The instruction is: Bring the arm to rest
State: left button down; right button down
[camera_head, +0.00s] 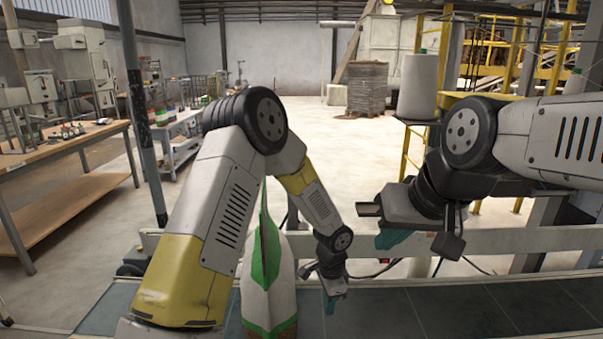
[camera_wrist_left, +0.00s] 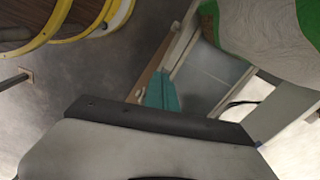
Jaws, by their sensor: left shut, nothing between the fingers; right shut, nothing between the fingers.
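My left arm comes in from the left and bends down. Its gripper (camera_head: 333,299), with teal fingertips, is shut and empty, low over the dark conveyor surface (camera_head: 450,308). The teal fingertips also show in the left wrist view (camera_wrist_left: 162,92). My right gripper (camera_head: 391,238) is shut and empty, held higher up at the right, in front of the rail. A white bag with green stripes (camera_head: 284,285) stands upright just left of my left gripper, partly hidden behind my left arm. The bag also fills the upper right of the left wrist view (camera_wrist_left: 270,35).
A pale rail (camera_head: 500,240) runs along the conveyor's far side. A grey post (camera_head: 143,120) stands at the left, beside a wooden workbench (camera_head: 60,145). The floor beyond the rail is open.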

pick_arm(q)
jog(key=s+a+r+n+t, duration=0.1)
jog(key=a+r+n, duration=0.1)
jog(key=a+r, duration=0.45)
jog(key=s+a+r+n+t, duration=0.1)
jog(key=a+r+n, duration=0.2)
jog(key=r, duration=0.6)
jog(key=a+r+n+t, duration=0.15)
jog(key=a+r, duration=0.25)
jog(key=r, duration=0.4)
jog(key=s+a+r+n+t+h, duration=0.1)
jog(key=s+a+r+n, duration=0.3)
jog(key=s+r, duration=0.2)
jog(key=s+a+r+n+t+h, duration=0.1)
jog(key=s+a+r+n, duration=0.3)
jog(key=s, duration=0.6)
jog(key=shift+a+r, duration=0.15)
jog(key=shift+r, duration=0.7)
